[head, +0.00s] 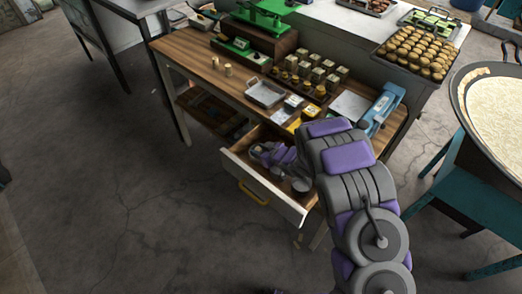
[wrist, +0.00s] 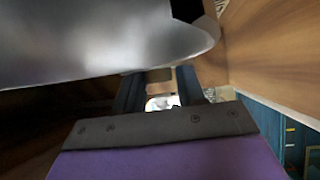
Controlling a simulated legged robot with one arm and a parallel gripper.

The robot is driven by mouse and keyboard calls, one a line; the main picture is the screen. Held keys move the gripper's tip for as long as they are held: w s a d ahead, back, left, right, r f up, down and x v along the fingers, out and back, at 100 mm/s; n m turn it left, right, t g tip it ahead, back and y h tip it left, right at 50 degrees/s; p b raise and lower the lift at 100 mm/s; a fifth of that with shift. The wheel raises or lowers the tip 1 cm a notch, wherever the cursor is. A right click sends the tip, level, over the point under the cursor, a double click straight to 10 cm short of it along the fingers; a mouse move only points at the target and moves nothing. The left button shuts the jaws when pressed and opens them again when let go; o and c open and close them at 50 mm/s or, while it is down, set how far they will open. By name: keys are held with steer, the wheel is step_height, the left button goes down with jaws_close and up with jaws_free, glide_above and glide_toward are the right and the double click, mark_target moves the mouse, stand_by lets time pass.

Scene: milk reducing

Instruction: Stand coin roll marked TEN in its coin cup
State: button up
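My gripper (head: 262,151) is down inside the open drawer (head: 262,188), low among its contents. In the wrist view my gripper's two dark fingers (wrist: 160,92) stand apart. A pale patch shows between them, and I cannot tell what it is. A large shiny metal surface (wrist: 100,45) fills the upper left of the wrist view, very close. Two small beige upright cylinders, possibly coin rolls (head: 228,70), stand on the table's left part. No TEN marking is readable. I cannot pick out the coin cup for certain.
The wooden table (head: 185,50) carries a green scale (head: 262,14), rows of small jars and blocks (head: 315,75), a metal tray (head: 265,93) and a blue device (head: 383,108). The drawer's wooden wall (wrist: 265,45) is close on the right. Bare floor lies left.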

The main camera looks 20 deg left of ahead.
steer(key=shift+d+r, duration=0.2)
steer(key=shift+d, duration=0.4)
steer(key=shift+a+f, duration=0.15)
steer(key=shift+a, duration=0.25)
steer(key=shift+d+r, duration=0.3)
steer(key=shift+r, duration=0.05)
steer(key=p+v, duration=0.2)
steer(key=v, duration=0.9)
steer(key=shift+s+d+r+p, duration=0.15)
steer(key=shift+s+d+p, duration=0.05)
steer(key=shift+s+p, duration=0.1)
